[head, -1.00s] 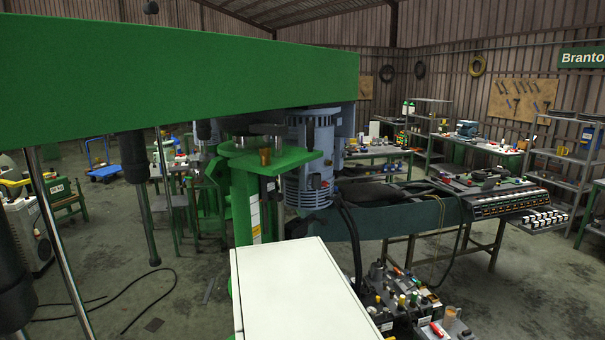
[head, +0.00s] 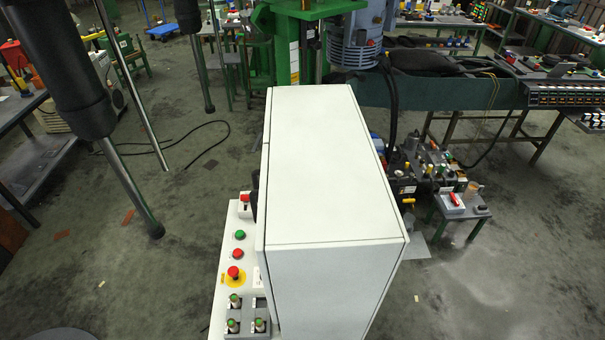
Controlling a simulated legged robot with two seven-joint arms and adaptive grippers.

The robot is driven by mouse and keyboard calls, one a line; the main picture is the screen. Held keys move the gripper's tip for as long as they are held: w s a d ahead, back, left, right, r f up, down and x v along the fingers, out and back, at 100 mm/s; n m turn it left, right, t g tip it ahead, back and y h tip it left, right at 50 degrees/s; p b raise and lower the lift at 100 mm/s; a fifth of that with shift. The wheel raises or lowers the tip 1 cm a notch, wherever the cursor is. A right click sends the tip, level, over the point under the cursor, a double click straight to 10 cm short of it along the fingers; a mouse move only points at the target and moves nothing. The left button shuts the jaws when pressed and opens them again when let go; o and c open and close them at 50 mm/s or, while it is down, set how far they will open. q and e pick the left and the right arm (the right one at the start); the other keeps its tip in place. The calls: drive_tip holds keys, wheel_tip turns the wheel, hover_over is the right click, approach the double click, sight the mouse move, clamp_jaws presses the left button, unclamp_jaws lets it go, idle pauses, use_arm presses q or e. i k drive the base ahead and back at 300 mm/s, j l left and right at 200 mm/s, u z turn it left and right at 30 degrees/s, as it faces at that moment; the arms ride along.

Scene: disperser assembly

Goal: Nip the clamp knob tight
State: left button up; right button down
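I cannot make out a clamp knob in the head view. Neither of my grippers is in view. The green machine column (head: 288,50) stands at the top, behind a large white cabinet (head: 325,165) that fills the middle and hides what lies behind it. A thick dark shaft housing (head: 82,75) hangs down at the upper left, with a thinner grey rod (head: 135,188) below it. A small yellow-ended part (head: 408,201) sticks out at the cabinet's right side; I cannot tell what it is.
A control panel (head: 218,285) with red and green buttons and a red emergency stop (head: 234,272) adjoins the cabinet's left side. A small green table (head: 460,212) stands at right. A grey motor (head: 355,40) is behind. The floor at left and lower right is mostly clear.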

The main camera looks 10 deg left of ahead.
sight(339, 20)
drive_tip(key=l+u, duration=0.1)
drive_tip(key=l, duration=0.3)
drive_tip(key=k+l+u, duration=0.15)
drive_tip(key=l, duration=0.2)
drive_tip(key=k+l+u, duration=0.1)
drive_tip(key=l, duration=0.3)
drive_tip(key=k+l+u, duration=0.15)
drive_tip(key=l, duration=0.2)
drive_tip(key=l+u, duration=0.1)
drive_tip(key=l, duration=0.3)
drive_tip(key=i+l+u, duration=0.15)
drive_tip(key=l, duration=0.25)
drive_tip(key=i+l+u, duration=0.15)
drive_tip(key=l, duration=0.2)
drive_tip(key=l+u, duration=0.15)
drive_tip(key=l, duration=0.25)
drive_tip(key=i+l+u, duration=0.15)
drive_tip(key=l, duration=0.25)
drive_tip(key=i+l, duration=0.25)
drive_tip(key=i+l+u, duration=0.15)
drive_tip(key=i+l, duration=0.15)
drive_tip(key=l, duration=0.15)
drive_tip(key=i+l, duration=0.25)
drive_tip(key=l+u, duration=0.05)
drive_tip(key=l, duration=0.05)
